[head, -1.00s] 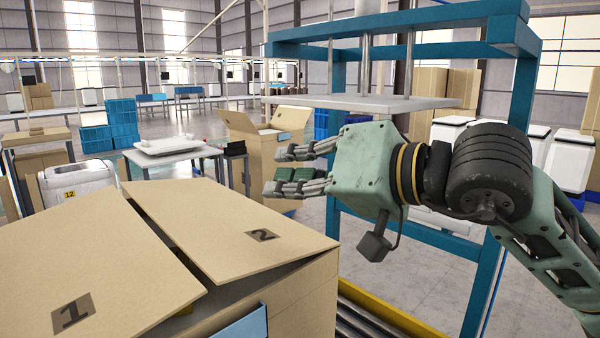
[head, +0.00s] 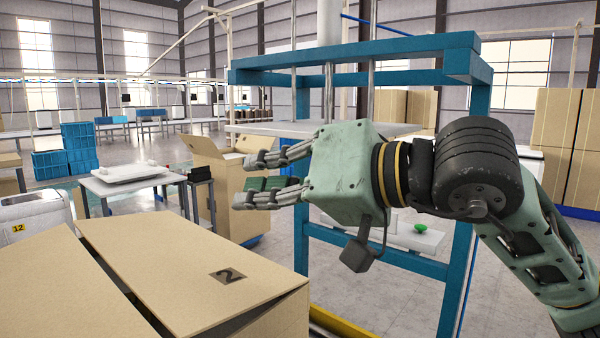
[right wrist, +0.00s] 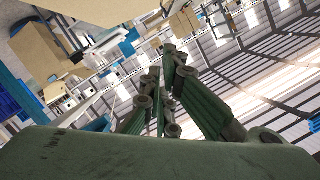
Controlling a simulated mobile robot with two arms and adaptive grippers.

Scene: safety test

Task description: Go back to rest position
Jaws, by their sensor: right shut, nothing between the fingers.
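My right gripper (head: 272,177) reaches in from the right in the head view and points left, in the air. Its fingers are empty. It hangs in front of a blue press frame (head: 462,200), above and behind the far edge of a large cardboard box. In the right wrist view, its green fingers (right wrist: 165,100) come together against the room behind, with nothing between them. My left gripper is not in view.
The large cardboard box (head: 180,255) with a flap marked 2 fills the lower left. An open cardboard box (head: 235,215) stands behind the gripper. A grey table (head: 130,185) and blue crates (head: 80,150) stand further left. Floor shows between them.

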